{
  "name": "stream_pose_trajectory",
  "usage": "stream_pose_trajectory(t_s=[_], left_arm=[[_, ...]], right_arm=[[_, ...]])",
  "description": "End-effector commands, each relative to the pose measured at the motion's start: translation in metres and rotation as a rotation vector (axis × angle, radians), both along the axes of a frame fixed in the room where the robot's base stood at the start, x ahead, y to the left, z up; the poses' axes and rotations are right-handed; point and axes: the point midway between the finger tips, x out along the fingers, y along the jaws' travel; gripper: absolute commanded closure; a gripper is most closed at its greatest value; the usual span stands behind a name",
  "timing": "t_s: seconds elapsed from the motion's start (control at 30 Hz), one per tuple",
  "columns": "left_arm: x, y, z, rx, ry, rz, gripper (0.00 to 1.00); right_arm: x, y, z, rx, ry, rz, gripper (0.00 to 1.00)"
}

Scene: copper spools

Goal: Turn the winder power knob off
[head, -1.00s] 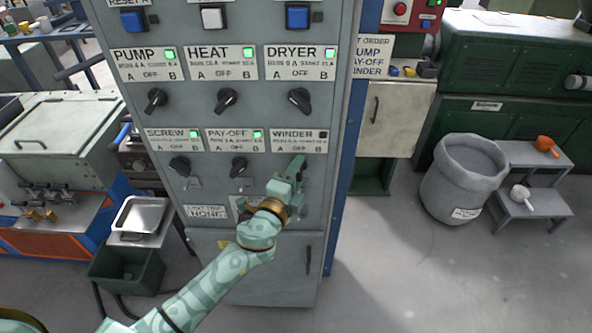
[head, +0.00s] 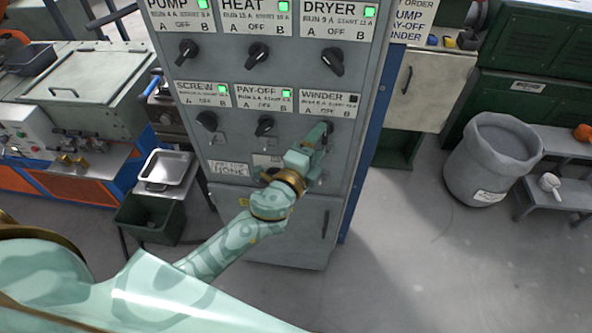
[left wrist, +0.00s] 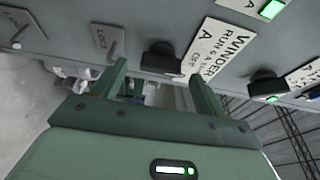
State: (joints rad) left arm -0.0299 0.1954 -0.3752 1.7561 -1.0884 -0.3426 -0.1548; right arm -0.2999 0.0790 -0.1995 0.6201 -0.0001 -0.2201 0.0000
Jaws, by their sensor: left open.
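The winder label (head: 325,97) is at the lower right of the grey control panel (head: 225,65), with a dark lamp beside it. My left gripper (head: 318,133) is at the winder knob just below that label and mostly hides it in the head view. In the left wrist view the black winder knob (left wrist: 161,57) sits beside the winder label (left wrist: 216,52). The open left fingers (left wrist: 159,75) point at the panel with the knob between and just beyond their tips. I cannot tell whether they touch it or which way it points. My right gripper is not in view.
The pay-off knob (head: 264,127) and screw knob (head: 206,121) are to the left in the same row. The dryer knob (head: 333,62) is above, under a green lamp. A grey bin (head: 492,165) stands on open floor to the right.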

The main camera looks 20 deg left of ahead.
Motion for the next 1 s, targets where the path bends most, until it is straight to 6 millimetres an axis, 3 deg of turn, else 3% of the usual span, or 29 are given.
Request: stream_pose_trajectory(t_s=[0.3, 0.5, 0.67, 1.0], left_arm=[[-0.087, 0.009, -0.005, 0.000, 0.005, -0.001, 0.27], [-0.121, 0.013, -0.004, 0.000, 0.003, -0.001, 0.27], [-0.132, 0.014, -0.001, 0.000, 0.001, -0.001, 0.27], [-0.132, 0.014, 0.000, 0.001, 0.000, -0.001, 0.27]], right_arm=[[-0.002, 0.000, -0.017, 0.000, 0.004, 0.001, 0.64], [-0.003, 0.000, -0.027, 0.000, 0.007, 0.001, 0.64], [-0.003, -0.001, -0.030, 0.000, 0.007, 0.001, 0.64], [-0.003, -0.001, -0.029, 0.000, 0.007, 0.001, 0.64]])
